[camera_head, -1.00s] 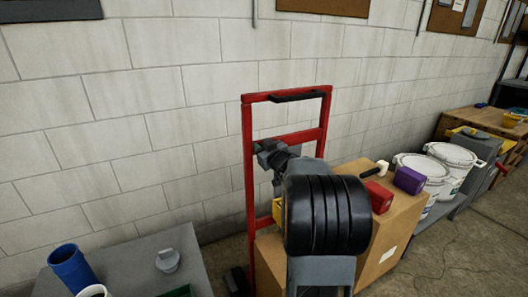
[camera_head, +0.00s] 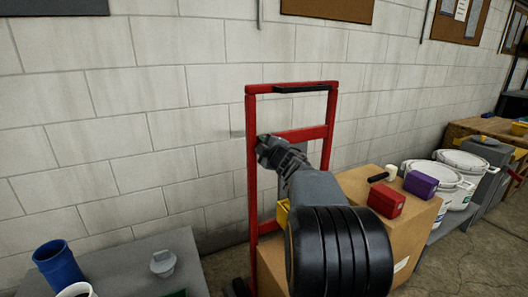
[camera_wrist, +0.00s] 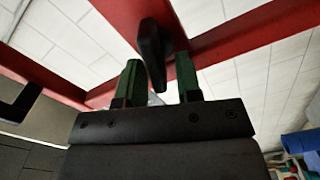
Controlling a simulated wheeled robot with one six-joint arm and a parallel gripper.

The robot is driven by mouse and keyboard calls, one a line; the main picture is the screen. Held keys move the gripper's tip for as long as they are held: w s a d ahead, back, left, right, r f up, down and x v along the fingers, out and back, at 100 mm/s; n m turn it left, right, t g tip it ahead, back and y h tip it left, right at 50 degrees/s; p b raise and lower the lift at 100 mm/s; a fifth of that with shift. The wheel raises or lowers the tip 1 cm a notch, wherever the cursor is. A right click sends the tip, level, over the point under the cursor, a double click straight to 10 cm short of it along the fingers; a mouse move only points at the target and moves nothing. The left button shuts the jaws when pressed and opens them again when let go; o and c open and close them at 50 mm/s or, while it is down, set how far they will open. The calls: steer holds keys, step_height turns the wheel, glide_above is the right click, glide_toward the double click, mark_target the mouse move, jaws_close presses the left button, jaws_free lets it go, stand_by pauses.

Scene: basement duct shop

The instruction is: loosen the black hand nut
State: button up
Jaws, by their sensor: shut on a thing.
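The black hand nut (camera_wrist: 152,48) is a dark elongated handle on the red frame of the hand truck, seen in the wrist view. My gripper (camera_wrist: 158,62) has its two green fingers on either side of it, shut on it. In the head view my gripper (camera_head: 267,150) is at the left red upright (camera_head: 251,185), near the crossbar, and hides the nut there. The nut's threads and how tight it sits cannot be seen.
The red hand truck stands close to a pale block wall (camera_head: 150,100). Cardboard boxes (camera_head: 405,220) carrying a red box (camera_head: 385,200) and a purple box (camera_head: 420,184) are to the right. A grey table (camera_head: 125,262) with a blue cup (camera_head: 58,265) stands at the left.

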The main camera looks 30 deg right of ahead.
steer(key=shift+a+f+n+b, duration=0.1)
steer(key=shift+f+n+b, duration=0.15)
steer(key=shift+n+b, duration=0.6)
steer(key=shift+f+n+b, duration=0.2)
steer(key=shift+n+b, duration=0.25)
steer(key=shift+n, duration=0.7)
steer(key=o, duration=0.6)
steer(key=shift+c, duration=0.2)
steer(key=s+a+p, duration=0.1)
steer(key=s+p, duration=0.1)
steer(key=s, duration=1.1)
steer(key=shift+s+a, duration=0.35)
steer(key=shift+a, duration=0.05)
